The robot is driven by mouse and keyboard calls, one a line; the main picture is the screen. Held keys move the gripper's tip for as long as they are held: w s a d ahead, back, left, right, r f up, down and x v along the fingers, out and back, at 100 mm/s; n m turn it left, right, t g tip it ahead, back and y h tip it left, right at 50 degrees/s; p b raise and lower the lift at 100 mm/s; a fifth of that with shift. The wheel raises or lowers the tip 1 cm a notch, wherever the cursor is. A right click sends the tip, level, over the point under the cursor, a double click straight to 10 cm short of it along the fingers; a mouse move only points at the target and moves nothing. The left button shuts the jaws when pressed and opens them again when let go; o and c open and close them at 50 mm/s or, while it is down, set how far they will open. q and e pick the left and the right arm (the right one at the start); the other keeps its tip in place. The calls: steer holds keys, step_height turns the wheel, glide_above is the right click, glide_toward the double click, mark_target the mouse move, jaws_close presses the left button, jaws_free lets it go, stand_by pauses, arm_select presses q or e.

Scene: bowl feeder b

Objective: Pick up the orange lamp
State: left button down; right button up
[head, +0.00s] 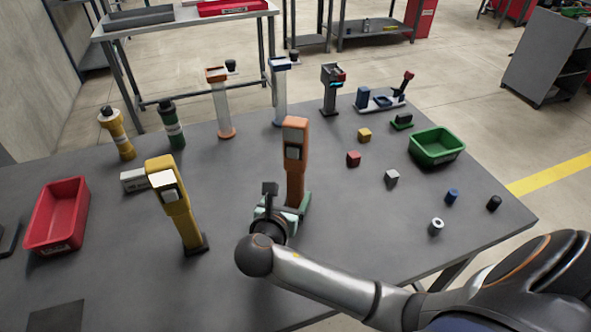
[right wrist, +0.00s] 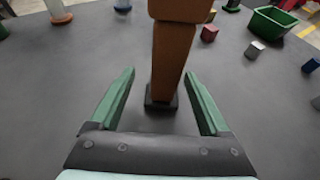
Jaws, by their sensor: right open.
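In the right wrist view the green fingers of this gripper (right wrist: 159,75) are open, one on each side of the post, with gaps showing. My left gripper is not in view.
A yellow lamp (head: 178,212) stands to the left, near a red bin (head: 45,243) and a white box (head: 134,180). Small blocks, including a red cube (head: 353,158), and a green bin (head: 437,157) lie to the right. Taller devices line the far edge.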

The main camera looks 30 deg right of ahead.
mark_target(298, 185)
steer(key=x, duration=0.5)
steer(key=shift+s+d+r+b, duration=0.2)
steer(key=shift+d+r+b, duration=0.1)
jaws_close()
stand_by(0.3)
